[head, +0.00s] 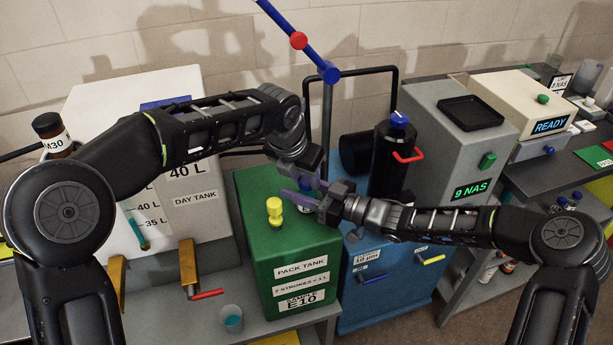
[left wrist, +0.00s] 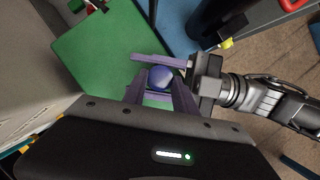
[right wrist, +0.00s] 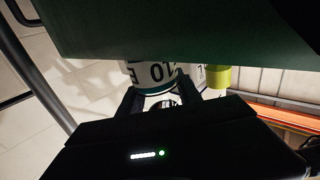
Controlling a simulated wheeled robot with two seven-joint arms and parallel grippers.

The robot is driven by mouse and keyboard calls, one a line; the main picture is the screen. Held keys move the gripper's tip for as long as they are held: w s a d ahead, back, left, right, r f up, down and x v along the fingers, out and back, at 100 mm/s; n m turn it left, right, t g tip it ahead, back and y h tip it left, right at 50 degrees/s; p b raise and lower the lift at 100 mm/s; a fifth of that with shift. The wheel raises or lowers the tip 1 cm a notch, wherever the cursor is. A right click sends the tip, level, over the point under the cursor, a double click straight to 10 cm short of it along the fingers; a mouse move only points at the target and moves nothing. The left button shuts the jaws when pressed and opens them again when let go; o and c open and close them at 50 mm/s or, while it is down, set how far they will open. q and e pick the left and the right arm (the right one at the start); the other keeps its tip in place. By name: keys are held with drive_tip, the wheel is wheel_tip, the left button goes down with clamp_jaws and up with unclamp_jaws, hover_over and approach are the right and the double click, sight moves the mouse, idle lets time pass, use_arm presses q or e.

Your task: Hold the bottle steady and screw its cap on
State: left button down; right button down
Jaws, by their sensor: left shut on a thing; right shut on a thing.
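A small bottle (right wrist: 152,73) with a white label reading "10" is between the fingers of my right gripper (right wrist: 157,90), which is shut on it. A round blue cap (left wrist: 160,77) sits between the fingers of my left gripper (left wrist: 158,92), which is shut on it. In the head view my left gripper (head: 298,190) and right gripper (head: 322,203) meet above the green pack tank, hiding most of the bottle. In the left wrist view a right finger lies just beyond the cap. How the cap sits on the bottle neck is hidden.
The green pack tank (head: 257,243) with a yellow fitting (head: 274,210) stands just below the grippers. A black cylinder (head: 393,160) with a red handle stands behind them. A blue cabinet (head: 372,290) is at right. A small cup (head: 231,318) stands on the grey bench.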

use_arm(q)
drive_tip(key=c, duration=1)
unclamp_jaws()
drive_tip(key=shift+r, duration=0.1)
drive_tip(key=shift+r, duration=2.2)
drive_tip(key=shift+o, duration=0.5)
drive_tip(key=o, duration=0.5)
drive_tip(key=v, duration=1.2)
